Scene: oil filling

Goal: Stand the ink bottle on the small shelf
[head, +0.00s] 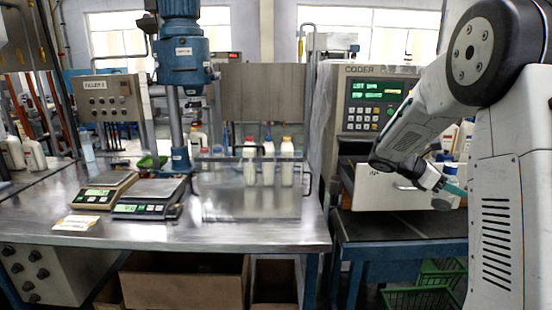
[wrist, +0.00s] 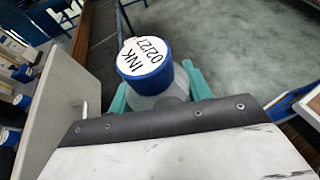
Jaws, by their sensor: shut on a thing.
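The ink bottle (wrist: 147,75) shows in the wrist view, with a blue cap and a white top label reading INK 02/27. My gripper (wrist: 158,88) has teal fingers on both sides of the bottle and is shut on it, below the cap. The bottle's lower part is hidden by the cap and my wrist. A blue-edged wooden ledge (wrist: 291,102) at the wrist view's right may be the small shelf; I cannot tell.
The coder (head: 372,105) stands on a blue table (head: 385,226). A white panel with a handle (wrist: 58,105) is close on the left in the wrist view, with several bottles beyond it. Green crates (head: 425,297) sit below the table.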

